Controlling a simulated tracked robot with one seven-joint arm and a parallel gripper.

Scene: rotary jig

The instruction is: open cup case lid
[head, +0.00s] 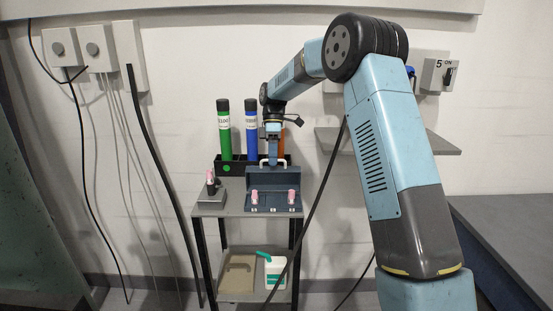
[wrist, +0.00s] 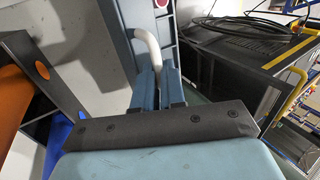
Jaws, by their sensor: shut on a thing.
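The blue cup case (head: 273,207) sits on the small grey table, with pink-topped pieces and a gap between them in its lower part. Its lid (head: 274,179) stands raised at the back of the case, with a pale handle on its upper edge (head: 263,164). My gripper (head: 272,160) is above the lid at the handle. In the wrist view the pale handle (wrist: 147,48) runs down between the two fingers (wrist: 157,88), which are shut on it. The handle's lower part is hidden between the fingers.
A black rack (head: 232,168) with green (head: 224,130) and blue (head: 251,130) bottles stands behind the case; an orange one is partly hidden. A grey block with a pink-topped piece (head: 211,187) is left of the case. A shelf (head: 440,145) juts out at right.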

